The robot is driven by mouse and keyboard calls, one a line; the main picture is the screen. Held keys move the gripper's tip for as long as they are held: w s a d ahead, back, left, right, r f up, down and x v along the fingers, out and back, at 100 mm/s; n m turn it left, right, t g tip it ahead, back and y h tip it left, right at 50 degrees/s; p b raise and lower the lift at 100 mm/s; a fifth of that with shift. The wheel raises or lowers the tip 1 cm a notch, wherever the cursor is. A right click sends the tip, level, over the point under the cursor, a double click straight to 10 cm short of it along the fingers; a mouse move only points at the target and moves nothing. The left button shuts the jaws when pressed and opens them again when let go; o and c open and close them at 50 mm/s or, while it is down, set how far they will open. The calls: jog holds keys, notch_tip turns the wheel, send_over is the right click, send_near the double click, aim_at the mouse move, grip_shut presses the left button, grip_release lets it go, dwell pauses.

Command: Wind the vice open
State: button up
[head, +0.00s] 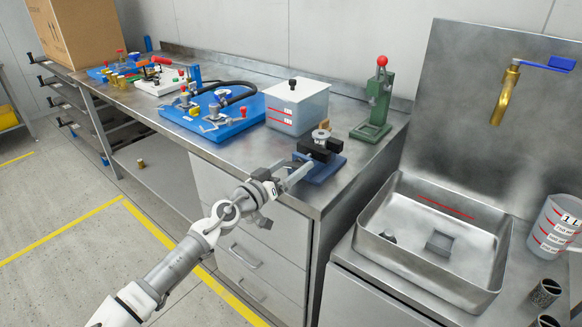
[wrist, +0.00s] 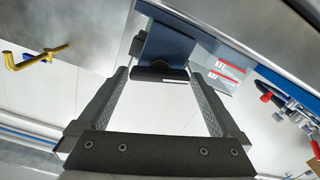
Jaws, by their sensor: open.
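The vice (head: 326,168) sits on the worktop near its front right corner, with a blue base and black jaws. A metal part with a round top (head: 321,136) stands at the black jaws; I cannot tell how firmly they hold it. My gripper (head: 297,171) is just in front of the vice, at the worktop's front edge. In the wrist view the two fingers of my gripper (wrist: 162,78) are apart, with the vice's blue body (wrist: 165,45) and a dark part beyond and between their tips. I cannot tell whether the fingers touch anything.
A lidded reservoir (head: 298,107) stands behind the vice. A green press (head: 376,105) is to its back right. A blue board with pump parts (head: 230,127) lies to the left. The sink (head: 440,240) and tap (head: 505,97) are to the right.

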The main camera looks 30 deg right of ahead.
jog(key=shift+c, duration=0.2)
jog(key=c, duration=1)
jog(key=shift+c, duration=0.2)
jog(key=shift+n, duration=0.5)
jog(key=n, duration=0.2)
jog(key=shift+w+n+p, duration=0.1)
jog(key=shift+n+p, duration=0.25)
jog(key=shift+n, duration=0.05)
jog(key=n+p, duration=0.1)
jog(key=n, duration=0.3)
jog(key=shift+a+n+p, duration=0.1)
jog(key=shift+n+p, duration=0.2)
jog(key=n+p, duration=0.2)
jog(key=n, duration=0.2)
jog(key=shift+w, duration=0.1)
jog(key=shift+f+n+p, duration=0.2)
jog(key=shift+n+p, duration=0.8)
jog(key=shift+n, duration=0.8)
